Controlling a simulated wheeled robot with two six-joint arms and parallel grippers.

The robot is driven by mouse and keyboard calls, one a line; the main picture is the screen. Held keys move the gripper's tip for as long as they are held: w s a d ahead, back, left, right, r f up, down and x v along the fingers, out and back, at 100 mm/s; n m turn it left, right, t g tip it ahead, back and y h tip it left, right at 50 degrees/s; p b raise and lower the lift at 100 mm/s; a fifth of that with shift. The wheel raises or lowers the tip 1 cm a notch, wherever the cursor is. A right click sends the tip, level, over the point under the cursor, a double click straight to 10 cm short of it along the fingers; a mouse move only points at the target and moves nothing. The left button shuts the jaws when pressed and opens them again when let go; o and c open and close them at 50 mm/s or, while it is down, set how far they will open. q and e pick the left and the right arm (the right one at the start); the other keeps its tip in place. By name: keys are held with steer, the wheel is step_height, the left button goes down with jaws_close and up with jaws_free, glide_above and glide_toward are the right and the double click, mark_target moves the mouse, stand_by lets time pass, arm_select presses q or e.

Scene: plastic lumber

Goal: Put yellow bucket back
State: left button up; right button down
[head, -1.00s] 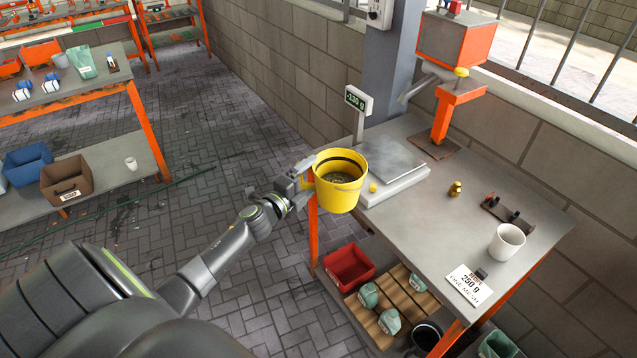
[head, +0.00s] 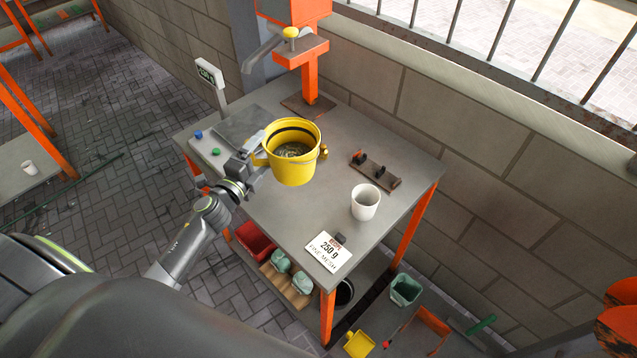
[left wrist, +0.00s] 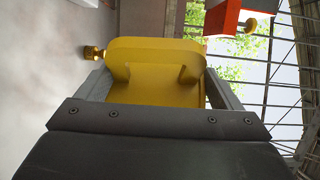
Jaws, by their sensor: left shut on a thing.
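The yellow bucket (head: 291,170) is upright in the head view, with dark granular material inside. It appears over the workbench (head: 290,220), to the right of the scale plate (head: 238,128); I cannot tell its height above the surface. My left gripper (head: 254,156) is shut on the bucket's left side. In the left wrist view the yellow bucket's grip part (left wrist: 155,75) fills the space between the fingers (left wrist: 155,90). My right gripper is not in view.
A brass weight (head: 323,152) shows close by the bucket's right rim. A white cup (head: 365,203), a dark rack (head: 375,171) and a "250 g" card (head: 328,252) are on the bench. An orange dispenser (head: 301,60) stands behind. A scale display (head: 208,75) stands at left.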

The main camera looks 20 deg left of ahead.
arm_select(q)
steer(key=shift+w+d+f, duration=0.15)
steer(key=shift+d, duration=0.1)
steer(key=shift+a+f+b, duration=0.15)
steer(key=shift+f+b, duration=4.5)
steer(key=shift+f, duration=0.1)
steer(key=shift+f, duration=0.15)
steer(key=o, duration=1.1)
steer(key=shift+s, duration=0.2)
steer(key=shift+o, duration=0.2)
